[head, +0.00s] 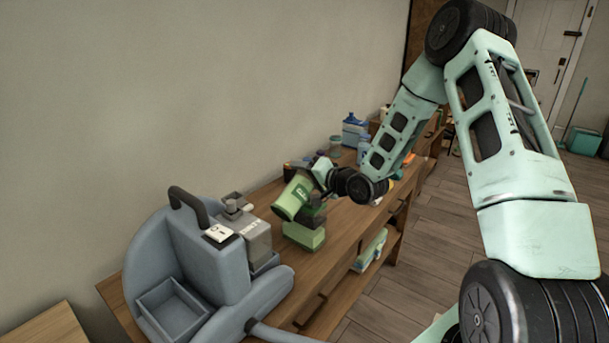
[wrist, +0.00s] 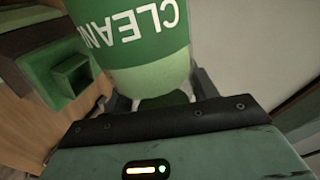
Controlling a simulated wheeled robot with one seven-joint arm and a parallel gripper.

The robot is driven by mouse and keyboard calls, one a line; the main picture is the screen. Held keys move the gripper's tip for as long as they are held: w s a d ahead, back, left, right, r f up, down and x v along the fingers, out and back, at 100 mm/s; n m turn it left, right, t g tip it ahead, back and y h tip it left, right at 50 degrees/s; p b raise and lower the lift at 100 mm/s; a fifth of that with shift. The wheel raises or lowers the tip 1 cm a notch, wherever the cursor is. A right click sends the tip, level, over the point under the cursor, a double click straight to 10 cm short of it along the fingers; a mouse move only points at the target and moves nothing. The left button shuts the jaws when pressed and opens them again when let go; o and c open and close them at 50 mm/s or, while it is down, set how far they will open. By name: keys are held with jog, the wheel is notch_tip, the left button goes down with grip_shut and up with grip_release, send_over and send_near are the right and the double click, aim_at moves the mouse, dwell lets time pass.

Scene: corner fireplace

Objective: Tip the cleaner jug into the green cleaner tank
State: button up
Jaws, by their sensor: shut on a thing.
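The cleaner jug (head: 292,198) is green with a label, and it is tilted in my gripper (head: 322,183). In the wrist view the jug (wrist: 140,65) fills the top middle, its white "CLEAN" lettering upside down. My gripper (wrist: 160,98) is shut on it, with a finger at each side. The green cleaner tank (head: 304,236) stands on the wooden bench below the jug. In the wrist view the tank (wrist: 50,68) lies to the left of the jug, with a square opening on it. The jug's mouth is hidden, and I cannot see any liquid flowing.
A large blue-grey machine (head: 200,255) with a dark handle and an open bin stands left of the tank. Farther along the bench (head: 345,232) are a blue jug (head: 353,131) and several small items. The wall runs close behind. Open floor (head: 440,225) lies to the right.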

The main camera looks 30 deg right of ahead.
jog(key=shift+a+f+m+g+y+p, duration=0.15)
jog(key=shift+f+m+y+p, duration=0.15)
jog(key=shift+f+m+p, duration=0.5)
jog(key=shift+f+m+g+y+p, duration=0.15)
jog(key=shift+f+m+y+p, duration=0.15)
jog(key=shift+f+m+p, duration=0.5)
dwell(3.9)
jog(key=shift+r, duration=0.3)
